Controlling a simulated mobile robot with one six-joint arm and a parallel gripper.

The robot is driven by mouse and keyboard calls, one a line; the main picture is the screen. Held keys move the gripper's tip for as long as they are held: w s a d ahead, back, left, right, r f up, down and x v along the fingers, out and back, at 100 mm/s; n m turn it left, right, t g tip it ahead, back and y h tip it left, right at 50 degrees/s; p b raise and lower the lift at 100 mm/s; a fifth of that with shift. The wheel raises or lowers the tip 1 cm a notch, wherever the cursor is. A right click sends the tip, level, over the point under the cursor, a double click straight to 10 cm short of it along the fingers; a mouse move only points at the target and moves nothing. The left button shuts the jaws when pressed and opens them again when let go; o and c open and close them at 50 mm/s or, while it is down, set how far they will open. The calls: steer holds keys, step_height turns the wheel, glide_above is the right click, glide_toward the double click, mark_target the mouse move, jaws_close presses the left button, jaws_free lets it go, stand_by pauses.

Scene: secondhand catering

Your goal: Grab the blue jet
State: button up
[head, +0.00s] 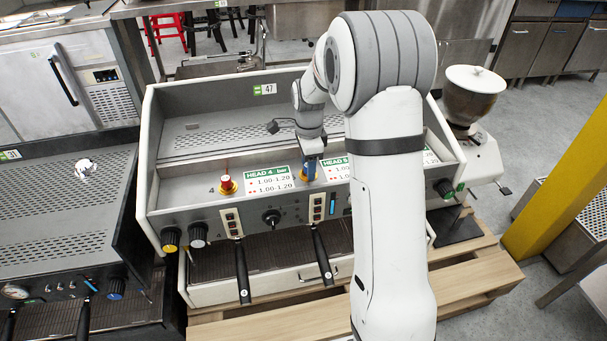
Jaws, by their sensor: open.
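The blue jet (309,170) stands on the front ledge of the espresso machine (150,200), between the two green-headed labels. Its brass-coloured base shows at its foot. My gripper (312,157) points down right at the top of the jet and is open. The fingers overlap the jet in this view, so I cannot tell whether they are around it or just above it. A red jet (226,182) with a similar brass base stands further left on the same ledge, apart from my gripper.
The labels HEAD 4 (268,180) and HEAD 5 (338,170) flank the blue jet. Black-handled levers (242,270) hang in front. Another machine (60,230) stands close on the left. A grinder (470,100) stands at the right.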

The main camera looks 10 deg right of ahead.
steer(key=shift+c, duration=0.6)
jaws_close()
steer(key=shift+r, duration=0.1)
